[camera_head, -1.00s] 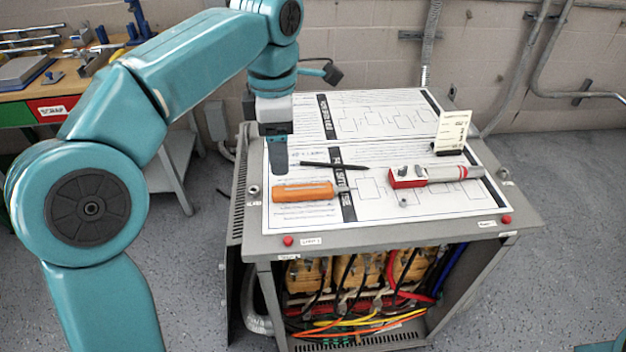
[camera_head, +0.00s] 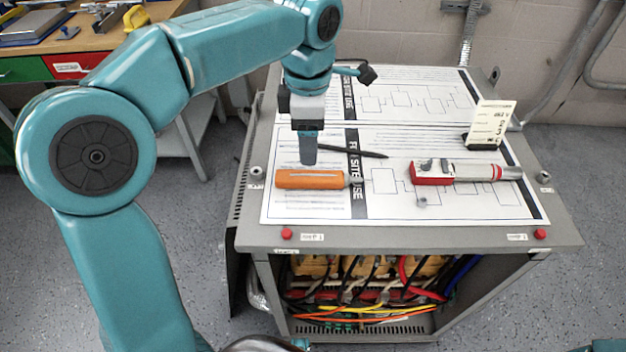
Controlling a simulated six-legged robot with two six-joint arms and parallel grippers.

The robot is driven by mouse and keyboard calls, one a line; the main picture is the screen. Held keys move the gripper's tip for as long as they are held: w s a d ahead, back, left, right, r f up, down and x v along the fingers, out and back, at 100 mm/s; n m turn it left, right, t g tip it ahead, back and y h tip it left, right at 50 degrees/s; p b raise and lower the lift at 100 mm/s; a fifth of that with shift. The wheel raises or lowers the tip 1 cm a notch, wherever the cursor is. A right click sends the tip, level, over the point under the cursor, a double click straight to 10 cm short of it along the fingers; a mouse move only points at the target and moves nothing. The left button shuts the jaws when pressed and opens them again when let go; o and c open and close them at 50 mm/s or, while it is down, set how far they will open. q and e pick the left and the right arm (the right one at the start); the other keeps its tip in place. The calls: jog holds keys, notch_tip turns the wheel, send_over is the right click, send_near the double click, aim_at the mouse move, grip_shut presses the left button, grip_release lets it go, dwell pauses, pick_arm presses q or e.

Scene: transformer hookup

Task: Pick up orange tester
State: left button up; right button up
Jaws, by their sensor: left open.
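The orange tester (camera_head: 309,180) lies flat on the printed sheet near the front left of the grey cabinet top. It has a short light tip at its right end. My left gripper (camera_head: 308,160) points down just behind and above the middle of the tester. It is open and holds nothing; its fingers line up in this view, so the gap between them is hidden. I cannot tell whether the fingers touch the tester. My right gripper is not in view.
A black pen (camera_head: 352,151) lies right behind the tester. A red and grey tool (camera_head: 460,172) lies to the right. A small card (camera_head: 490,124) stands in a black holder at the back right. Wires fill the open cabinet (camera_head: 262,240) below. A workbench (camera_head: 84,42) stands at left.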

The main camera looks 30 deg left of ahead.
aim_at(308, 175)
pick_arm(q)
notch_tip(308, 175, down, 3)
jog(key=shift+w+f, duration=0.1)
jog(key=shift+s+f+b, duration=0.25)
jog(key=shift+f+b, duration=0.1)
jog(key=shift+f, duration=0.1)
jog(key=f, duration=0.3)
jog(key=f+b, duration=0.1)
jog(key=shift+s+f, duration=0.25)
jog(key=shift+f, duration=0.1)
jog(key=shift+c, duration=0.3)
jog(key=c, duration=1.1)
jog(key=shift+r, duration=0.15)
